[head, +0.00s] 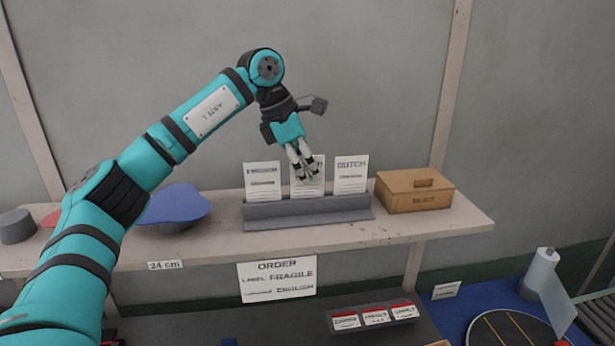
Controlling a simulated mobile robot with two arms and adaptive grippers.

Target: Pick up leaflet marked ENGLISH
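Three white leaflets stand upright in a grey holder (310,212) on the shelf. The left leaflet (263,190) has a blue heading too blurred to read. The right leaflet (351,178) reads DUTCH. The middle leaflet (307,191) is partly covered by my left gripper, and its heading is hidden. My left gripper (307,173) points down at the middle leaflet, its fingers overlapping the upper part. Whether the fingers are in front of the sheet or around it, and open or shut, I cannot tell. My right gripper is out of view.
A wooden box (415,194) stands right of the holder. A blue pan-like shape (178,205) lies left on the shelf (440,224). A label tray (372,316) and paper roll (541,277) are lower right.

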